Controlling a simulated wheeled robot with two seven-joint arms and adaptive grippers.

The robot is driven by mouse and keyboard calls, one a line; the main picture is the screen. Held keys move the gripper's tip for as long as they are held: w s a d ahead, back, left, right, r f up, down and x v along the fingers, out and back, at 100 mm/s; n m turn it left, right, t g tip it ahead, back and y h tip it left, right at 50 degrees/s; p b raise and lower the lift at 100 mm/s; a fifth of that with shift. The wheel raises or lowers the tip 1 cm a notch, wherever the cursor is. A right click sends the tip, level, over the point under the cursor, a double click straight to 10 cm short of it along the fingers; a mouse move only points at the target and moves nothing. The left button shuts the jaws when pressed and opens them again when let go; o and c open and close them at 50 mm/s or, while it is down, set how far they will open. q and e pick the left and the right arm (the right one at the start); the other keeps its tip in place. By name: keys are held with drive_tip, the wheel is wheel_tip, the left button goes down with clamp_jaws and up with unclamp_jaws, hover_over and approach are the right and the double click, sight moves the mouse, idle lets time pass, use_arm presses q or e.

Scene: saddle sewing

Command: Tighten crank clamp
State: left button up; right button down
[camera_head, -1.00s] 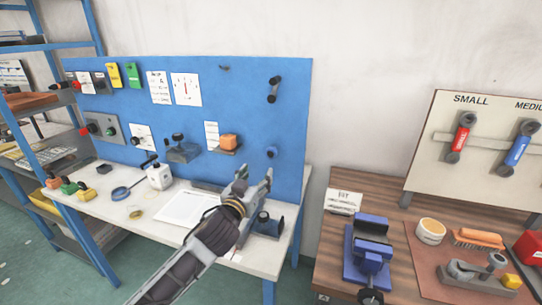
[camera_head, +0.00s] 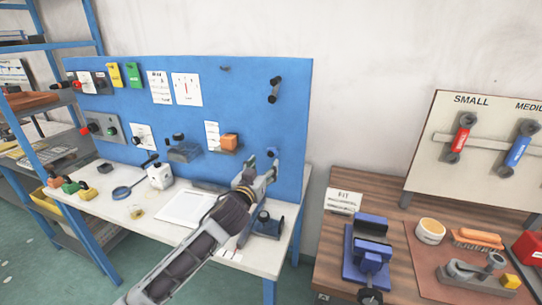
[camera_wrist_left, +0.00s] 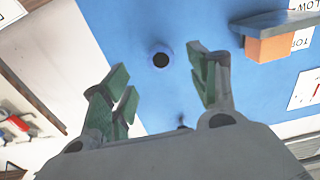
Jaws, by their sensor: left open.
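My left gripper (camera_head: 262,172) is open and empty, in front of the lower right of the blue panel (camera_head: 225,90). In the left wrist view my gripper (camera_wrist_left: 160,82) has its fingers spread, with a round blue fitting with a dark centre (camera_wrist_left: 160,60) beyond them. This fitting (camera_head: 272,152) shows just above a fingertip in the head view. A dark crank-like handle (camera_head: 273,90) is on the panel above it. A blue clamp-like device (camera_head: 268,225) stands on the white table, partly behind my arm. I cannot tell which part is the crank clamp.
The white table (camera_head: 120,212) holds a paper sheet (camera_head: 185,208) and small tools. To the right, a wooden table (camera_head: 330,245) carries a blue vise (camera_head: 370,250). A blue rack (camera_head: 90,245) stands left.

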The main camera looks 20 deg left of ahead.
sight(271, 156)
use_arm(q)
drive_tip(key=shift+w+d+p, duration=0.15)
drive_tip(key=shift+w+p, duration=0.25)
drive_tip(key=shift+w, duration=3.7)
drive_tip(key=c, duration=1)
